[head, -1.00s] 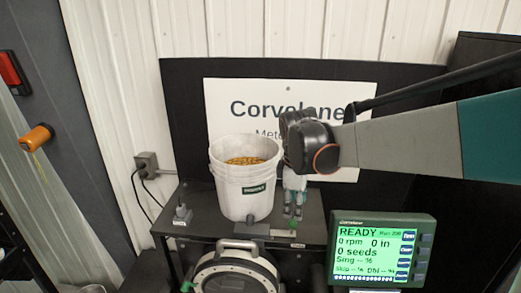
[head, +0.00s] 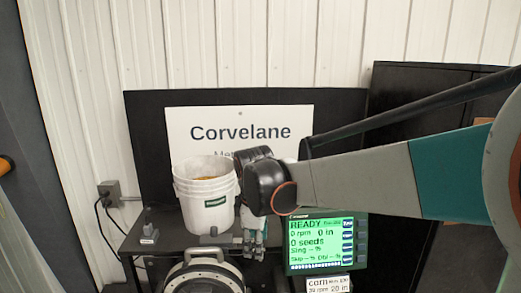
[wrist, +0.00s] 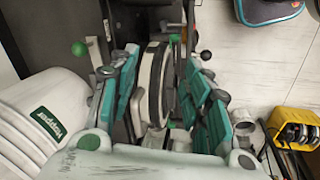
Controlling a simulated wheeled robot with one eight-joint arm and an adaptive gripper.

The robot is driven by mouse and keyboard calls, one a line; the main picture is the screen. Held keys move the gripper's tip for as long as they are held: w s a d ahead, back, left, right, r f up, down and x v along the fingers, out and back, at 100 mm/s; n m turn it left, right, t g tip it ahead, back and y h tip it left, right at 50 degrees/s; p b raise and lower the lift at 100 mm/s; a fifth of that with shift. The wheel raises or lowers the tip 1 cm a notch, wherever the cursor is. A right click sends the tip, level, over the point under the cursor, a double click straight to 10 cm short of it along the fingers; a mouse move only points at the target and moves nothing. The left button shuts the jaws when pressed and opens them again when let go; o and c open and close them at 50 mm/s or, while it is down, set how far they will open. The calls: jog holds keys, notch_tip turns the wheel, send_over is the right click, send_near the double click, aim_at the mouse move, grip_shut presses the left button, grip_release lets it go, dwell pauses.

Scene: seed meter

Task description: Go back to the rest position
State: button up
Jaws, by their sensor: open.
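My gripper (head: 256,252) hangs pointing down at the front of the dark bench, just right of the white bucket in the head view. In the wrist view my gripper (wrist: 155,95) has its green-padded fingers spread apart, with nothing held between them. The round seed meter (wrist: 152,85) shows beyond the gap between the fingers. The seed meter (head: 203,275) is also at the bottom of the head view, cut off by the frame edge. The white bucket (head: 205,205) of orange-yellow seed stands upright on the bench; it fills the left of the wrist view (wrist: 40,120).
A monitor (head: 325,242) reading READY, 0 rpm and 0 seeds stands right of my gripper. A Corvelane sign (head: 240,133) is behind, partly covered by my arm. The wrist view shows a yellow box (wrist: 295,128) on the pale floor at right. A black cabinet (head: 420,85) stands behind my arm.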

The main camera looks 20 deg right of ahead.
jog(key=s+a+f+m+t+b, duration=0.1)
jog(key=s+f+m+t+b, duration=0.1)
jog(key=s+f+m+b, duration=0.3)
jog(key=s+a+f+m+t+y+b, duration=0.1)
jog(key=s+f+m+t+b, duration=0.2)
jog(key=s+f+b, duration=1.1)
jog(key=m, duration=0.3)
jog(key=shift+a+f, duration=0.15)
jog(key=shift+a, duration=0.15)
